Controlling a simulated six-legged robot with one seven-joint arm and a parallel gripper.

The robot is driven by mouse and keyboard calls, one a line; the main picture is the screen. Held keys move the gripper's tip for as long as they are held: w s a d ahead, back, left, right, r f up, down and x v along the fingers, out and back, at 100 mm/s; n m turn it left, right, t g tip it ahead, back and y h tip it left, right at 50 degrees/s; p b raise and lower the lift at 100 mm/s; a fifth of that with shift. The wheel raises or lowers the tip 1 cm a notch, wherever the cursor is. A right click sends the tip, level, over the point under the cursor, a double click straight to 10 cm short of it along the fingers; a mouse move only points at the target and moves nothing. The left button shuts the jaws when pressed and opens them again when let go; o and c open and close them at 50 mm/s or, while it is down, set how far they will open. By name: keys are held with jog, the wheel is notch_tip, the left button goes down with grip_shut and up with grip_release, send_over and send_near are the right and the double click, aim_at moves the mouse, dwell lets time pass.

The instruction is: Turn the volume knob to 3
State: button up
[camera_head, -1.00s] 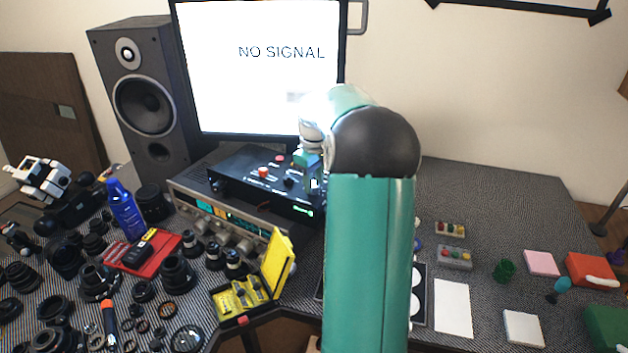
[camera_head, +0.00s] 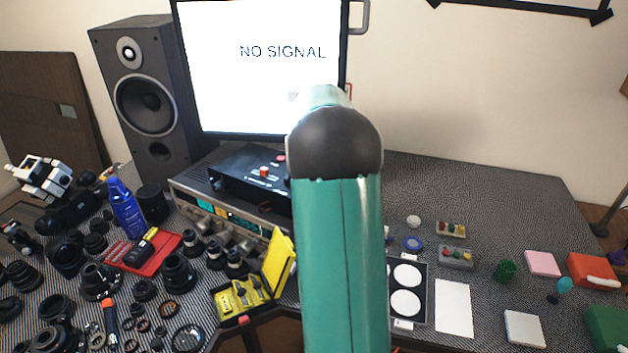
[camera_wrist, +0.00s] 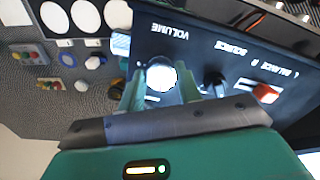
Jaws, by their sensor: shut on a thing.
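The volume knob (camera_wrist: 161,73) is a bright, pale round knob on a black box, just below an upside-down VOLUME label in the wrist view. My gripper (camera_wrist: 162,86) has one green finger on each side of it and is shut on it. The knob's pointer and its number cannot be made out. The black box (camera_head: 232,170) stands under the monitor in the head view, where my arm hides the knob and the gripper.
A black knob (camera_wrist: 213,82) and a red knob (camera_wrist: 265,93) sit beside the volume knob. The monitor (camera_head: 262,85) reads NO SIGNAL. A speaker (camera_head: 148,100) stands left. An open yellow case (camera_head: 278,262) and lenses crowd the front left. The back right of the desk is clear.

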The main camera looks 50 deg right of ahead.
jog(key=shift+m, duration=1.1)
jog(key=o, duration=1)
